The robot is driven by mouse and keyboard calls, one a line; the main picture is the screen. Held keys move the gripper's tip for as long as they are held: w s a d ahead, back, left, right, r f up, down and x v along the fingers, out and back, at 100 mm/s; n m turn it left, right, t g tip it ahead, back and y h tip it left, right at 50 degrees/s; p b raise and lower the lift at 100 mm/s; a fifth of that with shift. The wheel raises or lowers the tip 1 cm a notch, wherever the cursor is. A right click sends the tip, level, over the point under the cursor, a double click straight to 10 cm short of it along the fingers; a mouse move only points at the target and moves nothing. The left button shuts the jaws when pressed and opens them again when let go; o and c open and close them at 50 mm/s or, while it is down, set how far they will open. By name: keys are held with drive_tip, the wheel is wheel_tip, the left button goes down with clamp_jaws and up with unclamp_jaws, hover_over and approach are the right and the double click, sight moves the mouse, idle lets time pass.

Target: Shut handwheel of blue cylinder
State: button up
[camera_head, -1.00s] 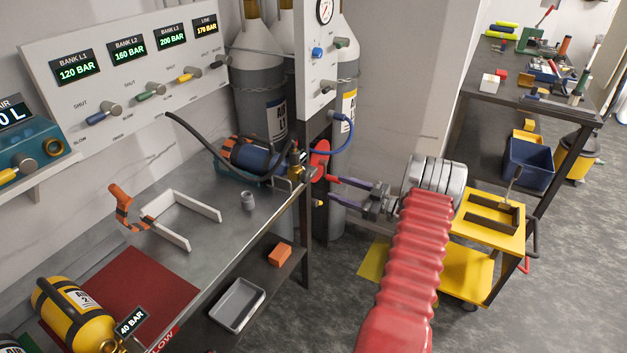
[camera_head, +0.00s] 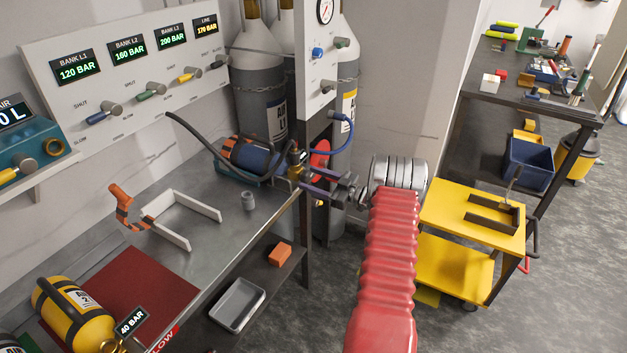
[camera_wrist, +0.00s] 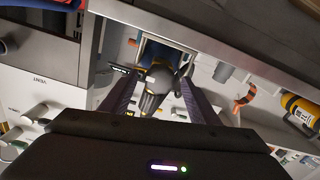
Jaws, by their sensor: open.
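The blue cylinder (camera_head: 258,161) lies on its side at the back of the steel bench, with an orange and dark end at left. Its brass valve (camera_head: 294,158) points right, toward the bench's right edge. My gripper (camera_head: 302,176) is open at this valve end, its two purple fingers reaching in from the right. In the wrist view, a dark, yellow-banded valve part (camera_wrist: 152,95) shows between the open fingers. The blue cylinder (camera_wrist: 157,52) is partly hidden behind it. I cannot tell whether the fingers touch the handwheel.
A red disc (camera_head: 320,150) stands just behind my gripper, by the post. A black hose (camera_head: 200,140) arches over the bench to the cylinder. A yellow cart (camera_head: 470,210) stands right of my arm.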

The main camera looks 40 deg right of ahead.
drive_tip(key=shift+c, duration=0.5)
drive_tip(key=c, duration=0.9)
drive_tip(key=shift+c, duration=0.2)
